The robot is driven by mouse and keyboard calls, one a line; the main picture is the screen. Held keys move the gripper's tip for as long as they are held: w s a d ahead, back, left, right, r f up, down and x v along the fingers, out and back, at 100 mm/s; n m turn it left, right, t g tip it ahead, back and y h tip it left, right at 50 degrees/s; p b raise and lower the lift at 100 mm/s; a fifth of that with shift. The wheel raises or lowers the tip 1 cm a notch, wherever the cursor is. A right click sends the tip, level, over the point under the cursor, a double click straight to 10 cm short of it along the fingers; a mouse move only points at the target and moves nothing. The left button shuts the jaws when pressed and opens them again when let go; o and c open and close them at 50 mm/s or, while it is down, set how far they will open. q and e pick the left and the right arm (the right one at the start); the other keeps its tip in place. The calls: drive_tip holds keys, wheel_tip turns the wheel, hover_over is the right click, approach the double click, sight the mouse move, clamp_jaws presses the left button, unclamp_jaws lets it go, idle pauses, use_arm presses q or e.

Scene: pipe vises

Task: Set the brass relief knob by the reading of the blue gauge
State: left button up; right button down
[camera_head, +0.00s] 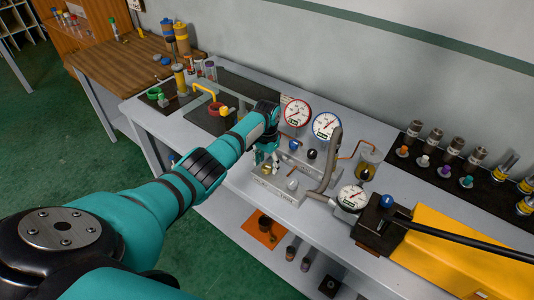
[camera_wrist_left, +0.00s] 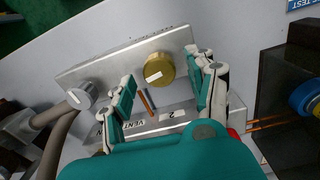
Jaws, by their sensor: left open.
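The brass relief knob (camera_wrist_left: 159,69), a round gold knob with a white mark, sits on the silver panel (camera_wrist_left: 110,63) in the left wrist view. It also shows small in the head view (camera_head: 267,170). My left gripper (camera_wrist_left: 166,76) is open, its fingers on either side of the knob; whether they touch it I cannot tell. In the head view the left gripper (camera_head: 264,157) points down over the panel. The blue gauge (camera_head: 326,125) has a blue rim and a white face behind the panel; its reading is too small to read. My right gripper is not in view.
A red-rimmed gauge (camera_head: 297,113) stands left of the blue one, and another gauge (camera_head: 352,197) sits to the right. A silver knob (camera_wrist_left: 82,95) is beside the brass one. A thick grey hose (camera_head: 332,165) curves close by on the right.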

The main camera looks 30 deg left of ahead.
sight(267, 166)
use_arm(q)
wheel_tip(267, 166, up, 11)
drive_tip(key=shift+r, duration=0.15)
idle(0.5)
